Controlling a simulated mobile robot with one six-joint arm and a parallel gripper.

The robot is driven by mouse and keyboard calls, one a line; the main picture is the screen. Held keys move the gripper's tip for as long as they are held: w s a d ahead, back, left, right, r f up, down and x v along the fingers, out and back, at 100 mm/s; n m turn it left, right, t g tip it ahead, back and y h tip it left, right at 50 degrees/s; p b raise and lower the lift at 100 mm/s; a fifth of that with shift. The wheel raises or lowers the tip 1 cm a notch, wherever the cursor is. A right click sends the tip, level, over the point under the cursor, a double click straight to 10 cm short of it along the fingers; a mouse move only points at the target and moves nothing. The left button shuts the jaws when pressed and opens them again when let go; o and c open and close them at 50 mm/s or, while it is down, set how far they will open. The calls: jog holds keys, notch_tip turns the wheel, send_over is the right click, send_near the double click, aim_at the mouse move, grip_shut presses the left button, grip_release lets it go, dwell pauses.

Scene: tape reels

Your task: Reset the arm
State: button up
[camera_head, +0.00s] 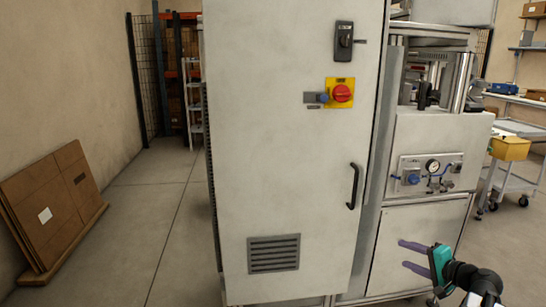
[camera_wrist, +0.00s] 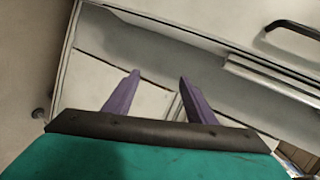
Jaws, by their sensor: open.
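My gripper (camera_head: 404,255) is at the lower right in the head view, with two purple fingers pointing left and a teal body behind them. It is in front of the lower panel of the machine (camera_head: 417,240). In the wrist view my gripper (camera_wrist: 155,92) shows its purple fingers spread apart with nothing between them. Behind the fingers the wrist view shows pale panels and part of a black handle (camera_wrist: 292,30).
A tall grey cabinet (camera_head: 280,150) with a red rotary switch (camera_head: 342,93) and black handle (camera_head: 353,186) fills the middle. Flattened cardboard (camera_head: 55,205) leans at the left wall. A cart (camera_head: 515,180) with a yellow bin (camera_head: 510,148) stands right.

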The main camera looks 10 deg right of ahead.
jog(key=s+a+f+n+g+y+p, duration=0.25)
jog(key=a+f+g+p, duration=0.2)
jog(key=a+f, duration=0.8)
jog(key=s+a+f+n+g+y+p, duration=0.1)
jog(key=a+f+n+g+p, duration=0.3)
jog(key=a+f, duration=0.9)
jog(key=s+a+f+n+g+h+p, duration=0.3)
jog(key=s+a+g, duration=0.4)
jog(key=s+a, duration=0.65)
jog(key=s+a+f+n+g+h+p, duration=0.1)
jog(key=s+n+g+p, duration=0.1)
jog(key=s, duration=0.4)
jog(key=s+a+f+n+g+h+p, duration=0.1)
jog(key=s+f+n+h+p, duration=0.1)
jog(key=s, duration=0.5)
jog(key=shift+s+a+n+g+p, duration=0.2)
jog(key=shift+s+n+g+p, duration=0.15)
jog(key=shift+p, duration=0.45)
jog(key=shift+w, duration=0.1)
